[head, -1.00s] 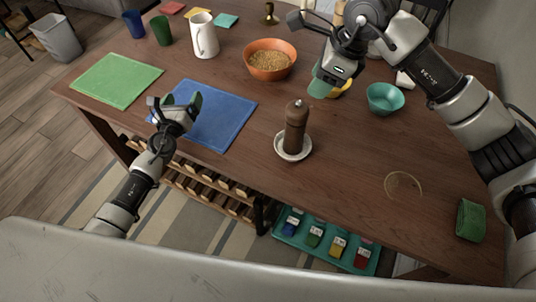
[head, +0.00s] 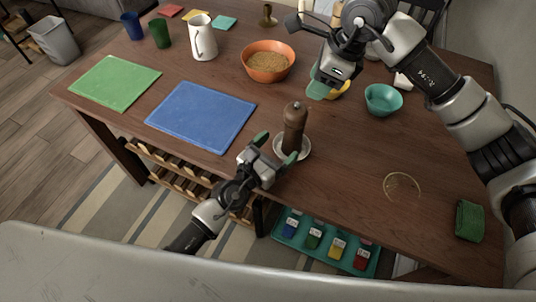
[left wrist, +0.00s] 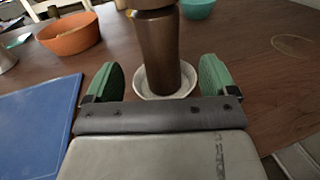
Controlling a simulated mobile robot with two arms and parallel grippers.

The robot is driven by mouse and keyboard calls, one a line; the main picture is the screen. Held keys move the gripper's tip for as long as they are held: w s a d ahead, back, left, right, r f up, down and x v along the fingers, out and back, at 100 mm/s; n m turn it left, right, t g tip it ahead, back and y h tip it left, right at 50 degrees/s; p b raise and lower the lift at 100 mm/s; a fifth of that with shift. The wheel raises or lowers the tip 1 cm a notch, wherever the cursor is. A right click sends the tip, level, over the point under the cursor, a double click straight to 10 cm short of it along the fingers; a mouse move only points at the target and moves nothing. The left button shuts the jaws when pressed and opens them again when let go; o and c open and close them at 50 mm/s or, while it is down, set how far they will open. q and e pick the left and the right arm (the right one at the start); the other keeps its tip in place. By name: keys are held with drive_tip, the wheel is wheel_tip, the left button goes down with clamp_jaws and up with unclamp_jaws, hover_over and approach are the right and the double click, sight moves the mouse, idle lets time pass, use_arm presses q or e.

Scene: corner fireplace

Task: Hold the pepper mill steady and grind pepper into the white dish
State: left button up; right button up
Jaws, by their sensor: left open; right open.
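The brown pepper mill (head: 295,127) stands upright in the white dish (head: 304,152) near the table's front edge. My left gripper (head: 275,147) is open just in front of the mill, its green fingertips pointing towards it. In the left wrist view the mill (left wrist: 159,50) rises beyond the gap between the open fingers (left wrist: 155,82), with the dish (left wrist: 192,87) under it. No finger appears to hold the mill. My right gripper (head: 318,86) is above the back of the table, behind the mill and empty as far as I see; one finger is partly hidden.
A blue mat (head: 202,117) and a green mat (head: 115,83) lie on the left. An orange bowl of grain (head: 268,62) stands behind the mill. A teal bowl (head: 383,100), a thin ring (head: 402,186) and a green cloth (head: 469,221) are on the right.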

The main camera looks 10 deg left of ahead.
sight(295, 131)
use_arm(q)
drive_tip(key=x, duration=0.7)
drive_tip(key=shift+w+d, duration=0.1)
drive_tip(key=shift+c, duration=0.4)
